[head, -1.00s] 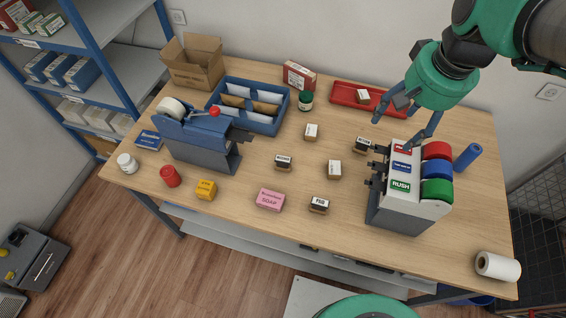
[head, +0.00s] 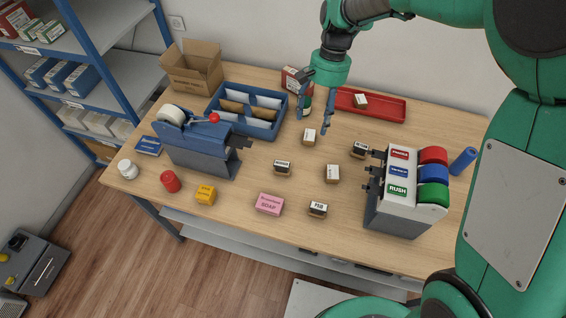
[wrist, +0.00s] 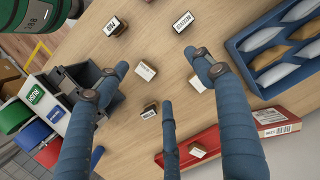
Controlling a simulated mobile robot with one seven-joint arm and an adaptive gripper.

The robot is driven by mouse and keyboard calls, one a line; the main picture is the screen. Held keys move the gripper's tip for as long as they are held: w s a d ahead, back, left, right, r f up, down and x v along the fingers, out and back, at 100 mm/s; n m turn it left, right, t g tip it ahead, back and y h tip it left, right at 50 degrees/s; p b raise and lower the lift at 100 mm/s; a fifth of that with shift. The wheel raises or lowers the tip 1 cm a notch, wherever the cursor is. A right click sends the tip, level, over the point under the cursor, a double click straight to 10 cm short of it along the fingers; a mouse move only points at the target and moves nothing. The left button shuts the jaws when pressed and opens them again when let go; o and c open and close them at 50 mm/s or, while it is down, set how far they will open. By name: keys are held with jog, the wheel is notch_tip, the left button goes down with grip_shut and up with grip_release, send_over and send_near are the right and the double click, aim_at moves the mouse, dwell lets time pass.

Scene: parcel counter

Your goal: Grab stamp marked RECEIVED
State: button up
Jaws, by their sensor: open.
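Several small block stamps stand on the wooden counter, most with labels too small to read surely. One with a dark, longer word (head: 282,168) is left of centre; it also shows at the top of the wrist view (wrist: 182,21), and I cannot tell surely that it reads RECEIVED. Others are a pale-topped stamp (head: 332,173), a stamp that seems to read PAID (head: 318,209), a dark-labelled stamp (head: 360,149) and a pale stamp (head: 309,137).
A red tray (head: 388,112) with one stamp in it lies at the back.

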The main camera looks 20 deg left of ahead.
jog(key=g+h, duration=0.1)
jog(key=g, duration=0.1)
send_near(282, 162)
jog(key=r, duration=0.2)
jog(key=shift+w+f+p, duration=0.1)
jog(key=shift+w+p, duration=0.25)
jog(key=shift+w, duration=0.05)
jog(key=shift+f, duration=0.1)
jog(key=shift+b+x, duration=0.45)
jog(key=shift+x, duration=3.8)
jog(key=shift+b+x, duration=0.4)
jog(key=shift+x, duration=2.15)
jog(key=shift+c, duration=0.5)
jog(key=c, duration=1.6)
